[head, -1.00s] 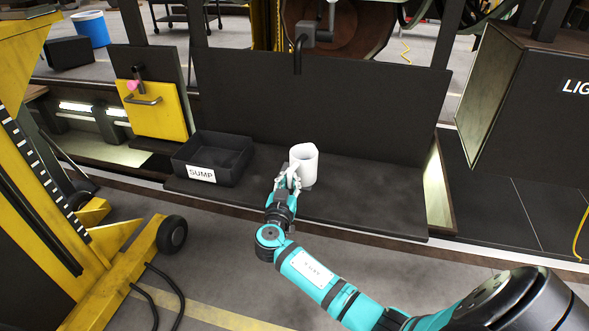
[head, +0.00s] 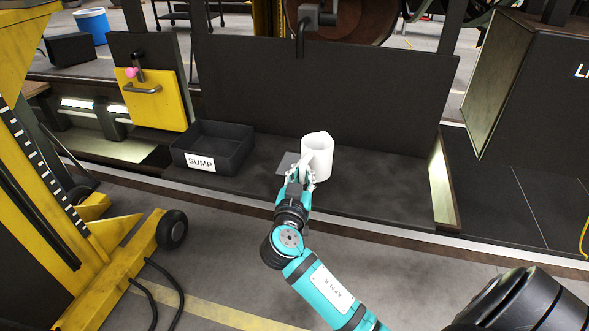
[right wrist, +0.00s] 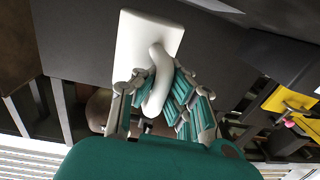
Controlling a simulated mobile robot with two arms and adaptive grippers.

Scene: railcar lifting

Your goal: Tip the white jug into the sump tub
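The white jug (head: 322,161) is upright, held just above the dark bench, to the right of a small grey square (head: 286,163). My right gripper (head: 300,170) is shut on its handle from the near left side. In the right wrist view, the jug's handle (right wrist: 157,85) runs between the two sets of fingers and the jug's body (right wrist: 146,42) is beyond them. The black sump tub (head: 213,147), with a white SUMP label, sits on the bench to the left, apart from the jug. It looks empty. My left gripper is not in view.
A dark upright panel (head: 320,95) stands behind the bench. A pipe (head: 301,38) hangs above it. A yellow panel with a handle (head: 155,105) is left of the tub. A yellow wheeled lift (head: 120,240) stands at the near left.

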